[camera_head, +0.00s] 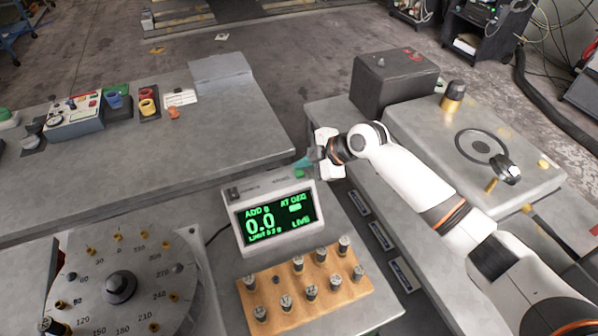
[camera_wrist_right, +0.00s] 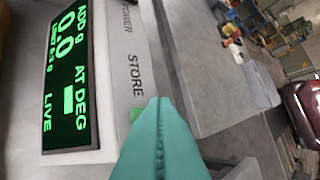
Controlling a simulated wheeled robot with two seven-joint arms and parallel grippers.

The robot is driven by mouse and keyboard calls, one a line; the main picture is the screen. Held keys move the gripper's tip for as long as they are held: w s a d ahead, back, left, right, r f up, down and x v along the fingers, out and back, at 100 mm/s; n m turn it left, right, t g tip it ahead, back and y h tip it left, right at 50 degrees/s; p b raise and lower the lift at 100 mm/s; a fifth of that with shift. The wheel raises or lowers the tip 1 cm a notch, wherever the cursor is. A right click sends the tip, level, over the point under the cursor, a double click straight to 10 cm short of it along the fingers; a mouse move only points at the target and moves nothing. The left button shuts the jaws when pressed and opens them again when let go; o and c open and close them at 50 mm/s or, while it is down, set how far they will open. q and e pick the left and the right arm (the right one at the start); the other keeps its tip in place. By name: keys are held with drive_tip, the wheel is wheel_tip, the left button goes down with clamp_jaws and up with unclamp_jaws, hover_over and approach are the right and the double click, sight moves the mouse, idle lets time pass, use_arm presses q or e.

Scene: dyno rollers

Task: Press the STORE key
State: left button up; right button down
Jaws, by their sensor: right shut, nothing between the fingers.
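The display unit (camera_head: 275,215) is a pale box with a dark screen and green text reading "ADD g 0.0", "AT DEG" and "LIVE". On its top face are the words POWER and STORE, seen sideways in the right wrist view. A green key, the STORE key (camera_wrist_right: 136,114), shows beside the word STORE (camera_wrist_right: 135,75), partly hidden by my fingers. It also shows as a small green patch (camera_head: 300,173) in the head view. My right gripper (camera_head: 306,163) is shut and empty, its teal fingertips (camera_wrist_right: 159,101) close to the key. Whether they touch it I cannot tell. My left gripper is not in view.
A wooden block (camera_head: 268,322) with several small weights stands in front of the display. A large degree dial (camera_head: 95,262) is at the lower left. A dark grey box (camera_head: 390,80) stands behind my right arm. The bench behind the display is mostly bare.

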sight(304, 175)
drive_tip(key=shift+f+b, duration=0.4)
drive_tip(key=shift+f, duration=0.05)
drive_tip(key=shift+f+b, duration=0.4)
drive_tip(key=shift+f, duration=0.05)
idle(0.6)
drive_tip(key=shift+r, duration=0.1)
drive_tip(key=shift+r+p, duration=0.55)
drive_tip(key=shift+r, duration=0.2)
drive_tip(key=shift+r+p, duration=1.75)
drive_tip(key=shift+r, duration=0.85)
drive_tip(key=shift+f, duration=0.15)
